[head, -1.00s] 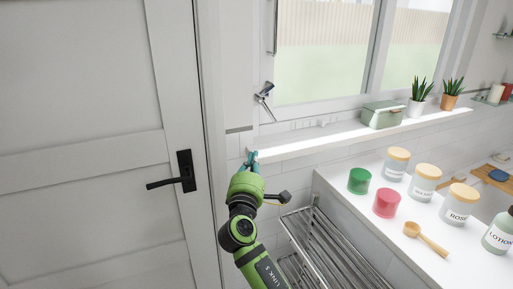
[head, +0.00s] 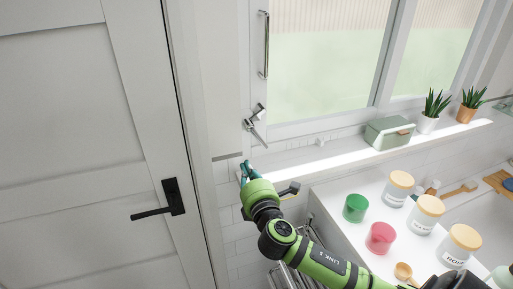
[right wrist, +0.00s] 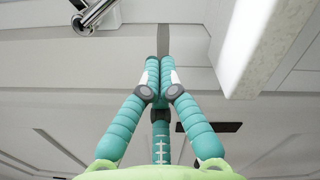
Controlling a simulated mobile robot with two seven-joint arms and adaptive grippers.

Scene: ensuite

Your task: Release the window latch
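The window latch (head: 254,124) is a small silver lever on the white frame at the window's lower left corner. Its lever slants, and it appears at the top left of the right wrist view as a chrome bar (right wrist: 97,12). My right gripper (head: 246,168) is below the latch, beside the left end of the window sill, and apart from the latch. In the right wrist view its teal fingertips (right wrist: 160,64) are together with nothing visible between them. My left gripper is not in view.
A white door with a black handle (head: 160,200) stands at left. The sill (head: 310,166) holds a green box (head: 388,133) and two potted plants. A counter at lower right carries green (head: 355,208) and red (head: 380,238) cups and several jars. A metal rack is below.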

